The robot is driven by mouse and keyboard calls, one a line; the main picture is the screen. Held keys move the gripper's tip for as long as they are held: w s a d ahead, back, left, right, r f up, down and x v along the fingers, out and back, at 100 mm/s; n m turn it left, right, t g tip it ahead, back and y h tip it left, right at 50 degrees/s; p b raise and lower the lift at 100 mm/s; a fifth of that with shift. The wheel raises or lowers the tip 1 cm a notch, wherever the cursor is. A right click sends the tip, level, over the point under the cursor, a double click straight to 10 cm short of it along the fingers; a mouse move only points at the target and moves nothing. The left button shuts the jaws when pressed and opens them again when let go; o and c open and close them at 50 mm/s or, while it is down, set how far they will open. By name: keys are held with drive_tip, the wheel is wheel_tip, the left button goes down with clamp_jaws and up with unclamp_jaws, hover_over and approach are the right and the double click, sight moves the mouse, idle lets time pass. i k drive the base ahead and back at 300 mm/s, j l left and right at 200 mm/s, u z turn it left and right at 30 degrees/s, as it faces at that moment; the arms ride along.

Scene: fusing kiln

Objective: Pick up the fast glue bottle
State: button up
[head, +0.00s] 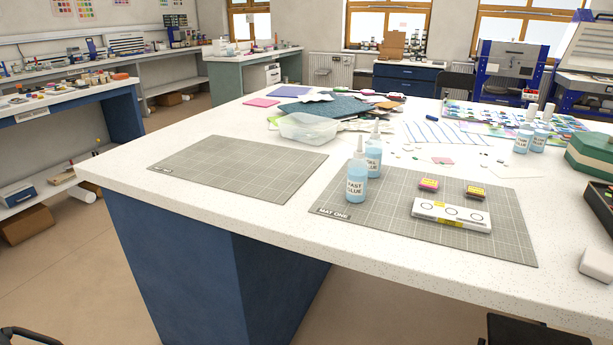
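Two more similar bottles stand farther back on the right, one (521,141) in front of the other (541,136).
A white patterned box (451,215) and two small blocks, one pinkish (428,185) and one dark (475,192), lie on the same mat. The left mat (238,168) is bare. A clear plastic tub (309,127) stands behind. The table's front left is clear.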

sight(358, 167)
drive_tip(key=u, duration=1.55)
drive_tip(key=k+l+u, duration=0.15)
drive_tip(key=l, duration=0.15)
drive_tip(key=l+u, duration=0.15)
drive_tip(key=l, duration=0.15)
drive_tip(key=k+l+u, duration=0.2)
drive_tip(key=k+l, duration=0.1)
drive_tip(key=l, duration=0.2)
drive_tip(key=k+l, duration=0.15)
drive_tip(key=l, duration=0.15)
drive_tip(key=k+l, duration=0.1)
drive_tip(key=l, duration=0.2)
